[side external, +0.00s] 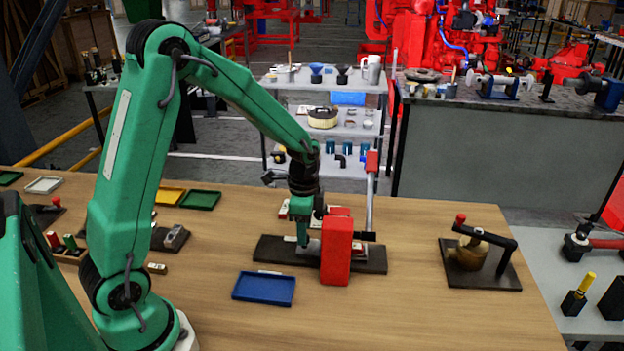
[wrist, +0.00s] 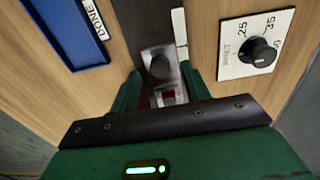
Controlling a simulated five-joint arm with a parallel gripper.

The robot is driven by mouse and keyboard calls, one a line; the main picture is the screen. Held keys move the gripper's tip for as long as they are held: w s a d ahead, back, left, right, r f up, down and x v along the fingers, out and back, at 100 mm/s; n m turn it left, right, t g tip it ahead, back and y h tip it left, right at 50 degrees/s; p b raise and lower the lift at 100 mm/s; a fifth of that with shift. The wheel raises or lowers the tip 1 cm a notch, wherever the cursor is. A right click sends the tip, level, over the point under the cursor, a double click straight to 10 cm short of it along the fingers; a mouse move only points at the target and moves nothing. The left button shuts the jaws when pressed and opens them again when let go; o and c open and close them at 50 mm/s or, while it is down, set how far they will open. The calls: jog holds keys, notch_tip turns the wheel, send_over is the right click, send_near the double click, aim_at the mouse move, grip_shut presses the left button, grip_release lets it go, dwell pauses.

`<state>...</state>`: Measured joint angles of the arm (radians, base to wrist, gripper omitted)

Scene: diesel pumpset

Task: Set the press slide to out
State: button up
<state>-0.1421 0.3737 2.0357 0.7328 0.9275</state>
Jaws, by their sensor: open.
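The press stands on a dark base plate (side external: 375,262), with a red body (side external: 337,250) and an upright lever with a red grip (side external: 371,162). The press slide (wrist: 160,64) appears to be the grey metal piece with a dark round spot between my finger tips in the wrist view. My gripper (side external: 303,240) points down just left of the red body, low over the base. In the wrist view my gripper (wrist: 160,84) is open, with a green finger on each side of the metal piece. I cannot tell whether the fingers touch it. The red body partly hides the slide in the side view.
A blue tray (side external: 263,288) labelled DONE lies in front of the press. A dial plate (wrist: 256,45) with a black knob lies on the other side. A brass-coloured fixture with a black lever (side external: 485,240) stands at right. The wooden table's front right is clear.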

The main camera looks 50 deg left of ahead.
jog(key=shift+f, duration=0.75)
grip_shut()
jog(key=shift+s+a, duration=3.7)
grip_release()
jog(key=shift+r, duration=0.2)
